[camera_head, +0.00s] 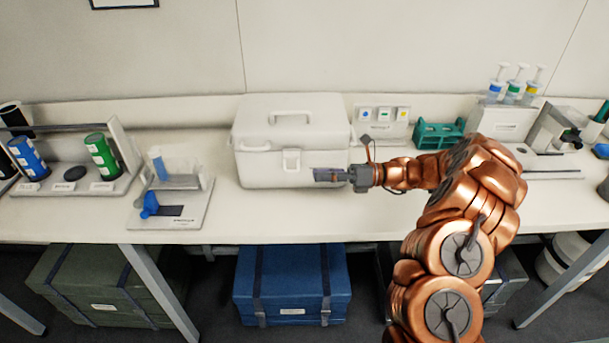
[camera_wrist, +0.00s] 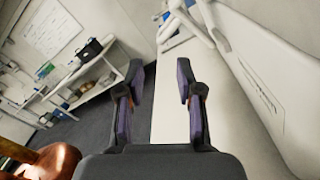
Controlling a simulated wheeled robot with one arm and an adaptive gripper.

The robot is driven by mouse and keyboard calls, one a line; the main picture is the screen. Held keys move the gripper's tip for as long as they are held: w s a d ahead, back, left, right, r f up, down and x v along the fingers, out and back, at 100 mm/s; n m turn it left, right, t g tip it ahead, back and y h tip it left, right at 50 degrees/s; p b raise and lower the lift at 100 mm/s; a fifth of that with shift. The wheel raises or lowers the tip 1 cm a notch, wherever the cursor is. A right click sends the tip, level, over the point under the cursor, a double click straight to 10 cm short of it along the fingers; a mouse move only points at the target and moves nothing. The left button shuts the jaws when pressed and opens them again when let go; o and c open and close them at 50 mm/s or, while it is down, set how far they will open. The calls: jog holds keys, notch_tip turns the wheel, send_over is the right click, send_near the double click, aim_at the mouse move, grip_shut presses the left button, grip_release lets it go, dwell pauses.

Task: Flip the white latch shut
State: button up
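A white lidded box (camera_head: 265,172) stands on the bench with its lid down. The white latch (camera_head: 292,160) is on the middle of its front; I cannot tell how far it is flipped. My gripper (camera_head: 318,174) is in front of the box, just right of the latch and slightly lower, pointing left. In the wrist view my gripper (camera_wrist: 160,77) has its fingers apart with nothing between them. The box front (camera_wrist: 260,90) fills the right side there, and a white part juts from it near the top, possibly the latch.
A stand with a blue piece (camera_head: 150,206) is left of the box. A small panel with coloured squares (camera_head: 381,130) and a green rack (camera_head: 438,134) are to the right. The bench front (camera_head: 290,223) before the box is clear.

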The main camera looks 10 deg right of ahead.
jog(key=shift+s+d, duration=0.2)
jog(key=shift+d, duration=1.35)
